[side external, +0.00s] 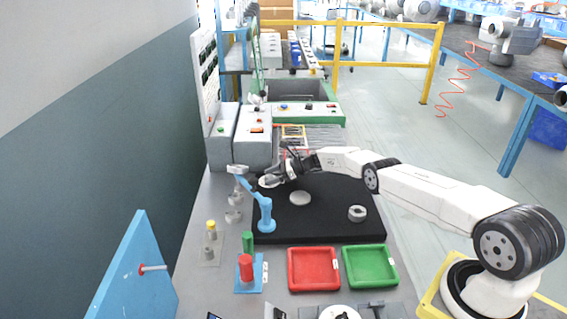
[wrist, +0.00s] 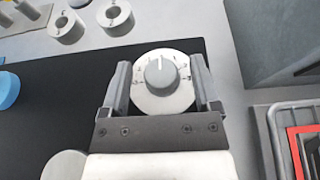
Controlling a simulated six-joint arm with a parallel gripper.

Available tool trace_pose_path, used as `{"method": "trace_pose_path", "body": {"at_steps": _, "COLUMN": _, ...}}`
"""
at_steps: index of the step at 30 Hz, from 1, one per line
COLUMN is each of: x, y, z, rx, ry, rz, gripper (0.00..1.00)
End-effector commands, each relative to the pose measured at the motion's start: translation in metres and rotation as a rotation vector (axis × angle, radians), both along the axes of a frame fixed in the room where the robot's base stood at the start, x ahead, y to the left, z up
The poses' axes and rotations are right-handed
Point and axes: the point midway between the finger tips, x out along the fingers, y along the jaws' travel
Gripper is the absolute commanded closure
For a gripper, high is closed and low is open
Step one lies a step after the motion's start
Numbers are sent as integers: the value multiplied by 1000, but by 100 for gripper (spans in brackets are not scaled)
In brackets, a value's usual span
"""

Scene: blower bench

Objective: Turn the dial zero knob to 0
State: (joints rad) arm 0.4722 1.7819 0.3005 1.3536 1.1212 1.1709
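The dial (wrist: 145,99) is a white round face with dark marks and a grey knob (wrist: 158,74) at its centre. A light line on the knob points roughly up in the wrist view. My gripper (wrist: 163,85) has its fingers spread, one on each side of the dial; they stand well clear of the knob. I cannot tell whether the fingers touch the dial's rim. In the side external view my gripper (side external: 277,174) is low over the back left of the black mat, and the dial (side external: 268,182) is a small pale disc partly hidden there.
The black mat (side external: 330,228) also bears a pale disc (side external: 300,198), a grey ring (side external: 357,213) and a blue stand (side external: 265,218). A red tray (side external: 314,287) and a green tray (side external: 369,284) lie in front. Grey cabinets (side external: 253,150) stand behind my gripper.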

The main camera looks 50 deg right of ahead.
Motion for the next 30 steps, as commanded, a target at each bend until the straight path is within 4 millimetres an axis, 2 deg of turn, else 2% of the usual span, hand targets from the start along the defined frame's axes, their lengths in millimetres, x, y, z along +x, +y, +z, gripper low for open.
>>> {"method": "trace_pose_path", "body": {"at_steps": 16, "x": -5, "y": -7, "z": 3, "rx": 1, "ry": 1, "rz": -2, "gripper": 20}}
{"method": "trace_pose_path", "body": {"at_steps": 30, "x": -23, "y": -25, "z": 14, "rx": 0, "ry": 0, "rz": -1, "gripper": 20}}
